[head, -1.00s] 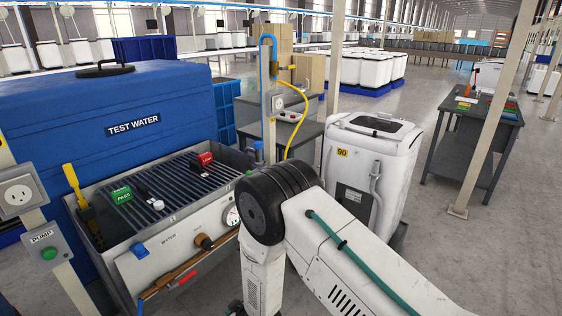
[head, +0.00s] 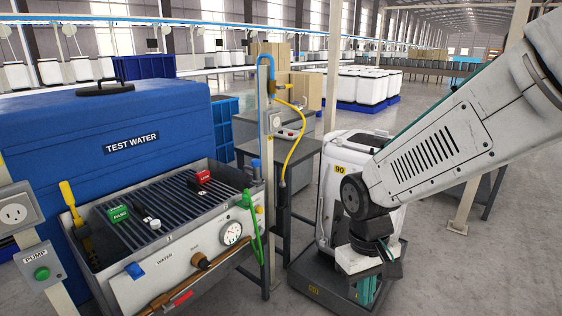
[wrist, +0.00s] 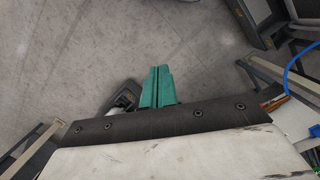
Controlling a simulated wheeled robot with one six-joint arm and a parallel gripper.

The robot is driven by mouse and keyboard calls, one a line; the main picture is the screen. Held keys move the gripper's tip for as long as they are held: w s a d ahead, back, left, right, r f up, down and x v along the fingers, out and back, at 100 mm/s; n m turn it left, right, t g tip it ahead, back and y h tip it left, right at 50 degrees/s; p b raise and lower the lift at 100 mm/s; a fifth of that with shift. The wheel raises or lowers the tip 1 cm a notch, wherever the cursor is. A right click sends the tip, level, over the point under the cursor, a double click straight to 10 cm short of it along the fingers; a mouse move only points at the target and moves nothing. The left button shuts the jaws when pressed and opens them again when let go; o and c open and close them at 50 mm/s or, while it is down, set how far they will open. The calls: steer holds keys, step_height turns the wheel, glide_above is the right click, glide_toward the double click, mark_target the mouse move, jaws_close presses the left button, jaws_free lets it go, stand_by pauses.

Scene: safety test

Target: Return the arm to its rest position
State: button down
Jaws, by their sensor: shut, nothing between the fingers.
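My arm (head: 435,150) reaches in from the right edge of the head view and bends down at a black joint. My gripper (head: 366,291) hangs below it with its teal fingers pointing down, in front of the white washer marked 90 (head: 327,190). In the wrist view my gripper (wrist: 157,72) shows its two teal fingers together over the grey floor, with nothing held.
A sink bench (head: 190,270) with a slatted top, a gauge and a blue tap stands left, before a blue TEST WATER tank (head: 60,150). A pump button post (head: 40,272) is at the left edge. A dark low platform (head: 315,283) lies under the washer. Floor (head: 480,275) is open at right.

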steer(key=s+d+r+m+t, duration=0.3)
steer(key=s+d+r+m, duration=0.1)
steer(key=s+d+r, duration=0.6)
steer(key=s+r, duration=0.3)
steer(key=shift+s+d+r+y, duration=0.15)
steer(key=shift+s+r+y, duration=0.05)
steer(key=shift+s+y, duration=0.2)
